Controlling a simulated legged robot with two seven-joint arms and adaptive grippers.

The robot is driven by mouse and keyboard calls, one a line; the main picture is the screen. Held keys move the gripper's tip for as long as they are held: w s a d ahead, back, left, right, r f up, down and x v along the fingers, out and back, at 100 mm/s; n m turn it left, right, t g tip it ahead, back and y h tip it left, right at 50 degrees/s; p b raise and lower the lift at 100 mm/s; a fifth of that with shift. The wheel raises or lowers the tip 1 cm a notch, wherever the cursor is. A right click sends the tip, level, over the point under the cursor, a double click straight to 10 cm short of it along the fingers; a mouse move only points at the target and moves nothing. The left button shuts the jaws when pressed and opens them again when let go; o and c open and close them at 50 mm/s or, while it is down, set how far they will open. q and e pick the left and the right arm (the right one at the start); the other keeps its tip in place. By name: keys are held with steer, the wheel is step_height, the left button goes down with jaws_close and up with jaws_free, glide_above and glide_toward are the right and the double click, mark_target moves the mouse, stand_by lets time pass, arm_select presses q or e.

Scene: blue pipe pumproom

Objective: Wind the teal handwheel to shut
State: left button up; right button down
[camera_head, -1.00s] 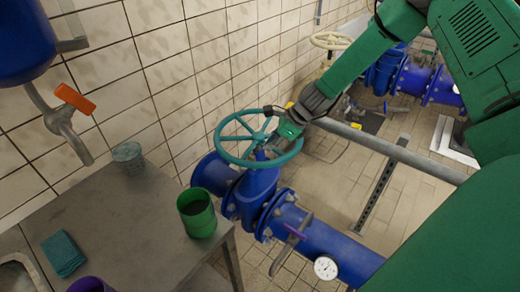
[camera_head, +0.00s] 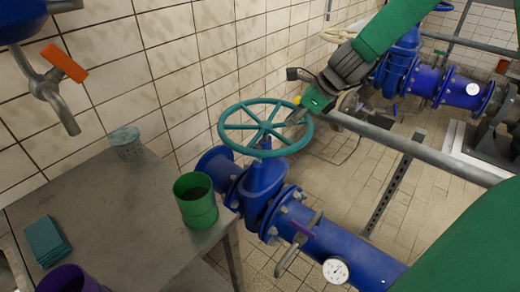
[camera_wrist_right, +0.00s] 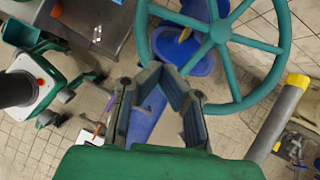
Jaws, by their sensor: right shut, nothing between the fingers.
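The teal handwheel (camera_head: 230,138) sits on top of a blue valve (camera_head: 262,190) in the pipe beside the metal table. In the right wrist view its spoked wheel (camera_wrist_right: 278,62) fills the upper middle. My right gripper (camera_head: 294,117) is at the wheel's right far rim, with its arm coming in from the upper right. My left gripper is not in view.
A grey rail (camera_head: 415,150) runs behind the valve. A tiled wall (camera_head: 170,70) stands close behind the wheel.

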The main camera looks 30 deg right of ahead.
mark_target(250, 143)
steer(key=w+a+r+b+x, duration=0.1)
steer(key=b+x, duration=0.1)
steer(key=x, duration=1.1)
steer(key=shift+w+a+r, duration=0.15)
steer(key=shift+w+a, duration=0.2)
steer(key=shift+w, duration=0.1)
steer(key=shift+w+m, duration=0.15)
steer(key=shift+m, duration=0.15)
steer(key=shift+a, duration=0.1)
steer(key=shift+w+a+m+h, duration=0.25)
steer(key=shift+a+m+h, duration=0.05)
steer(key=shift+m+h, duration=0.1)
